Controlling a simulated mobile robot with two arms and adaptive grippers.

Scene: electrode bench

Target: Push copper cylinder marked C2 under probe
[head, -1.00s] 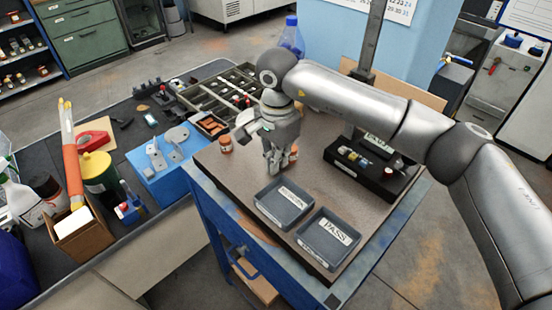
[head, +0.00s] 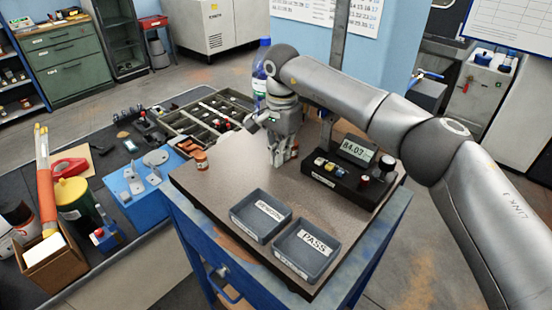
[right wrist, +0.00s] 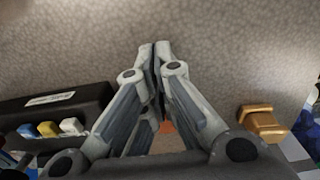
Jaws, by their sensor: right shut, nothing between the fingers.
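A copper cylinder (head: 200,161) stands upright near the left edge of the brown bench top. It also shows on the right of the right wrist view (right wrist: 262,122); I cannot read its mark. My right gripper (head: 282,161) is shut and empty, pointing down near the bench, right of that cylinder and left of the black probe device. In the right wrist view its fingertips (right wrist: 154,50) meet. An orange patch shows between its finger links there; I cannot tell what it is. The probe device (head: 338,182) has a lit display (head: 357,151). Its probe tip is not clear. My left gripper is out of view.
Two grey trays stand at the bench's front: the PASS tray (head: 333,242) and another labelled tray (head: 238,215). A blue fixture (head: 150,205) and parts organiser (head: 190,125) lie on the dark table to the left. Bench surface between cylinder and trays is clear.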

